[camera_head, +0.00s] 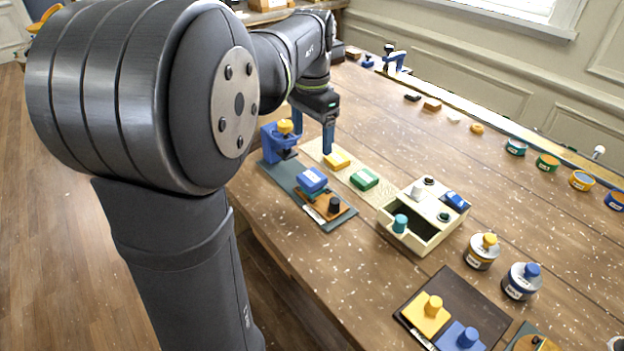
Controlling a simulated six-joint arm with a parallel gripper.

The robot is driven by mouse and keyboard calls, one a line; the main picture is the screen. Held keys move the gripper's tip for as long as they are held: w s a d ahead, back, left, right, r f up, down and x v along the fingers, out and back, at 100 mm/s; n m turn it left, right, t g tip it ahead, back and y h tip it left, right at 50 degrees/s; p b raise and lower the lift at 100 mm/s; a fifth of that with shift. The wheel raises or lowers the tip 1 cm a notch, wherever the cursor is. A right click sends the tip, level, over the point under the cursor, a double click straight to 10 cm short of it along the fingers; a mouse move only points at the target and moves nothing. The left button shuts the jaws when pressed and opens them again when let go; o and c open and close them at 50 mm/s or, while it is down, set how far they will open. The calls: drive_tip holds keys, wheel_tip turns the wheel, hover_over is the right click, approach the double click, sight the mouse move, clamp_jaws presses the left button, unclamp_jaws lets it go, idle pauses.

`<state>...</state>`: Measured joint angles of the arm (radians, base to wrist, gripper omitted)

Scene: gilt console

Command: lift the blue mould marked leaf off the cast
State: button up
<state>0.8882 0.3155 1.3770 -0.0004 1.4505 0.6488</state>
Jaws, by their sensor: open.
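My gripper (328,138) points down near the far end of the cream strip (352,186), by a yellow block (337,161). It is open and apart from the blue pieces. A blue mould with a round knob (460,338) lies at the bottom edge, beside a similar yellow one (426,315) on a dark board (468,297). A blue block with a pale label (312,180) lies on the grey-green mat (340,221). No leaf mark is legible on either blue piece, so I cannot tell which bears it. No cast shows clearly.
A blue press-like stand (277,143) rises close left of my gripper. A cream box (425,239) with an open compartment and knobbed pieces stands mid-table. Two tins (482,250) (521,281) stand right of it. The table beyond the box is mostly clear.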

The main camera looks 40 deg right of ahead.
hover_over(312, 176)
drive_tip(key=f, duration=0.4)
drive_tip(key=s+f, duration=0.1)
drive_tip(key=f, duration=0.1)
drive_tip(key=shift+a+f, duration=0.35)
drive_tip(key=shift+w+d+f, duration=0.1)
drive_tip(key=shift+w+f, duration=0.05)
drive_tip(key=shift+f, duration=0.75)
drive_tip(key=shift+w+d+f, duration=0.1)
drive_tip(key=shift+w+f, duration=0.05)
drive_tip(key=shift+f, duration=0.7)
drive_tip(key=shift+w+d+f, duration=0.1)
drive_tip(key=shift+w+f, duration=0.05)
drive_tip(key=shift+f, duration=0.75)
drive_tip(key=c, duration=1.2)
drive_tip(key=shift+r, duration=0.1)
